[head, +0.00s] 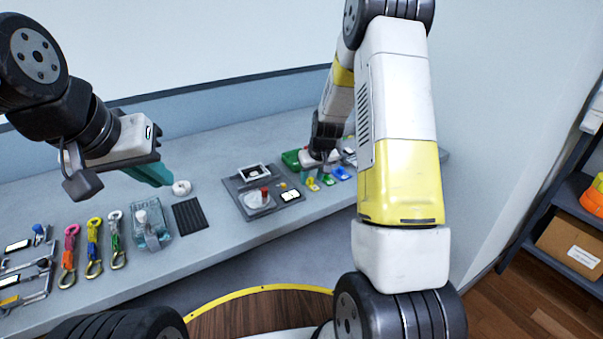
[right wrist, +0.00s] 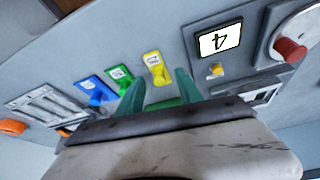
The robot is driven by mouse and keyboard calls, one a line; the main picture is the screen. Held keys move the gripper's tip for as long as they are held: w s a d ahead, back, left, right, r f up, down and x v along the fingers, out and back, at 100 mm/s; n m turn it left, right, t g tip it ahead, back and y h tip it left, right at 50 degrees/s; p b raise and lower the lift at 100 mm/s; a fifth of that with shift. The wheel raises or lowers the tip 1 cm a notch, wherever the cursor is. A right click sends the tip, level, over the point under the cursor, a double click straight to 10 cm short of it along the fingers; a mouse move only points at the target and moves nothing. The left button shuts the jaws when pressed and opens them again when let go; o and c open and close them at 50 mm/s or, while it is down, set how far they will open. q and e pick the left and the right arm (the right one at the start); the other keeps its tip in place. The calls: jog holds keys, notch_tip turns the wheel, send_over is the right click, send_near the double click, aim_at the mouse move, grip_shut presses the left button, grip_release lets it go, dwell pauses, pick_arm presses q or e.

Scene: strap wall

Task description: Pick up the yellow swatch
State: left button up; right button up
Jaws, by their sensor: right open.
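The yellow swatch (head: 313,185) lies on the grey bench at the left end of a short row, beside a green swatch (head: 327,179) and a blue swatch (head: 340,173). In the right wrist view the yellow swatch (right wrist: 156,68) shows just beyond and between the teal fingertips of my right gripper (right wrist: 160,86). That gripper is open and empty, with the swatch apart from its fingers. In the head view my right gripper (head: 311,174) is partly hidden by its own wrist. My left gripper (head: 154,173) hangs over the bench at left, its fingers overlapping.
A grey fixture (head: 262,197) with a white dial and red knob stands left of the swatches. A green tray (head: 291,158) sits behind them. Several coloured straps (head: 93,248), a clear container (head: 151,232) and a black ribbed mat (head: 190,215) lie further left.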

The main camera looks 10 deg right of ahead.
jog(key=shift+w+f, duration=0.15)
jog(key=shift+f, duration=0.2)
jog(key=shift+c, duration=0.4)
grip_shut()
jog(key=shift+r, duration=0.1)
